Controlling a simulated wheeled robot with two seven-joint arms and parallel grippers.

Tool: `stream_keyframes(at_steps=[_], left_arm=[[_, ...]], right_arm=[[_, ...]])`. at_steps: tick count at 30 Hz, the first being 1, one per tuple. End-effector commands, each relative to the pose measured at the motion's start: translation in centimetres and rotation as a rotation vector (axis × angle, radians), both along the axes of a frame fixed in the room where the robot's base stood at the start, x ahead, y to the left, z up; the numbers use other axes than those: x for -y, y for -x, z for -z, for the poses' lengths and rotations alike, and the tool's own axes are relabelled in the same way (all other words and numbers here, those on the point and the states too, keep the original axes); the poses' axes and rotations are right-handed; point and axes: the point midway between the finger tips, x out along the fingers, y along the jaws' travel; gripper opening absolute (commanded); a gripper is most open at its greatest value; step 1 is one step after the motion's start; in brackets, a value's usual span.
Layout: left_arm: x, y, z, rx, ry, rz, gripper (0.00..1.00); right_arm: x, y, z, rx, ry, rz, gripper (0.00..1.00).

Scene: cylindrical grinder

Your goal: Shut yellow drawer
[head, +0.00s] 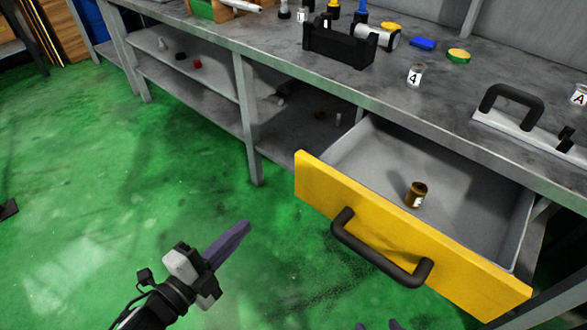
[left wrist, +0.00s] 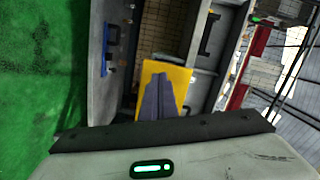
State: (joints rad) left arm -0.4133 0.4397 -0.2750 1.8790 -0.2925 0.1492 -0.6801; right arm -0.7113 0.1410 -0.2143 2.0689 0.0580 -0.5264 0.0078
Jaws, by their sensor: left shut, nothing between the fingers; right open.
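The yellow drawer (head: 450,271) stands pulled out from under the grey workbench. Its yellow front has a black bar handle (head: 375,255). A small brass-coloured cylinder with a white label (head: 416,195) stands inside it. My left gripper (head: 247,226) is shut and empty, left of the drawer front and apart from it in the head view. In the left wrist view its closed fingers (left wrist: 158,98) overlap a yellow panel (left wrist: 180,76), which looks like the drawer front. Only the fingertips of my right gripper (head: 379,325) show at the bottom edge, below the handle; they are apart.
The workbench top (head: 290,62) holds a black holder (head: 340,44), a labelled cylinder (head: 415,73) and a plate with a black handle (head: 512,105). A bench leg (head: 250,130) stands left of the drawer. The green floor (head: 120,190) in front is clear.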

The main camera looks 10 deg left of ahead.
Motion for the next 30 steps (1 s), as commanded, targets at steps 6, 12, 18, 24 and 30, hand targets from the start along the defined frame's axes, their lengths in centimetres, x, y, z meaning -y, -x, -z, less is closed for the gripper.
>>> stream_keyframes(at_steps=[6, 12, 18, 24, 30], left_arm=[[1.0, -1.4, -3.2, 0.249, -0.244, 0.148, 0.00], [2.7, -3.9, -3.2, 0.257, -0.246, 0.149, 0.00], [5.2, -7.6, -3.3, 0.255, -0.244, 0.148, 0.00], [7.2, -10.6, -3.2, 0.252, -0.242, 0.147, 0.00], [8.4, -12.3, -3.1, 0.250, -0.243, 0.146, 0.00]], right_arm=[[0.2, 0.1, -0.2, -0.012, 0.014, -0.006, 0.49], [0.2, 0.2, 0.2, -0.015, 0.015, -0.006, 0.49], [0.2, 0.1, 0.3, -0.015, 0.014, -0.006, 0.49], [0.2, 0.0, 0.5, -0.011, 0.012, -0.005, 0.49], [0.2, -0.1, 0.4, -0.008, 0.010, -0.004, 0.49]])
